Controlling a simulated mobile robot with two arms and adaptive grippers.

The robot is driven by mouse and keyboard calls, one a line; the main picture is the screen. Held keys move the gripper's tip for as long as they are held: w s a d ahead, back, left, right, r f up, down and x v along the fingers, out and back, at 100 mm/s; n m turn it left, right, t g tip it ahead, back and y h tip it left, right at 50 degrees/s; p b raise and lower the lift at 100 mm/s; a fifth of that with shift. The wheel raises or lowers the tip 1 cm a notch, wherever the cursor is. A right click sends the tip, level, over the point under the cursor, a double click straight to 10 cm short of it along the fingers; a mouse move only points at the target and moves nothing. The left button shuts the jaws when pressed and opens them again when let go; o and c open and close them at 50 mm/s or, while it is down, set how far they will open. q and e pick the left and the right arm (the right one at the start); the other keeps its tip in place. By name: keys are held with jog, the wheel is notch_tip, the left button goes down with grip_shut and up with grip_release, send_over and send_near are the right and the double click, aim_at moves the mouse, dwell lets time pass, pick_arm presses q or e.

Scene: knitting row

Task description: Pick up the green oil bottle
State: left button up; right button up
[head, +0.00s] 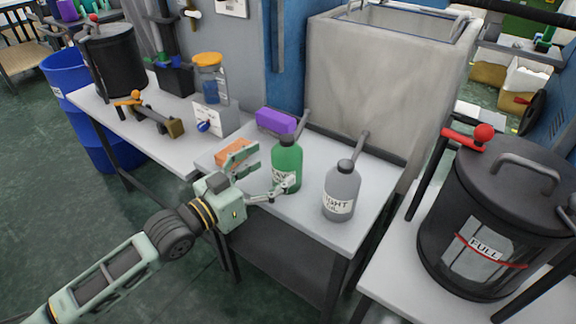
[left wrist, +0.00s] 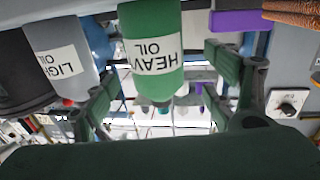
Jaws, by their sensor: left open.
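The green oil bottle (head: 287,158) stands upright on the small grey table, its spout pointing up. In the left wrist view the green bottle (left wrist: 150,50) appears upside down with a "HEAVY OIL" label, between the two fingers. My left gripper (head: 268,168) is open at the bottle's left side, one finger reaching in front of its lower part. In the left wrist view my left gripper (left wrist: 165,85) shows gaps beside the bottle; whether a finger touches it I cannot tell. My right gripper is not in view.
A grey "LIGHT OIL" bottle (head: 341,192) stands close on the right. A large grey bin (head: 380,85) stands behind. A black "FULL" drum (head: 500,215) is at right. The table's front edge is clear.

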aim_at(287, 160)
pick_arm(q)
jog(key=x, duration=0.5)
jog(key=shift+s+d, duration=0.15)
jog(key=shift+d, duration=0.05)
jog(key=shift+d+f, duration=0.1)
jog(key=shift+d, duration=0.1)
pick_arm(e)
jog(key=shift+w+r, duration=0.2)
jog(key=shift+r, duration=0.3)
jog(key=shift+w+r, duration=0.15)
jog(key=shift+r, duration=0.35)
pick_arm(q)
jog(key=shift+c, duration=0.3)
jog(key=c, duration=1.5)
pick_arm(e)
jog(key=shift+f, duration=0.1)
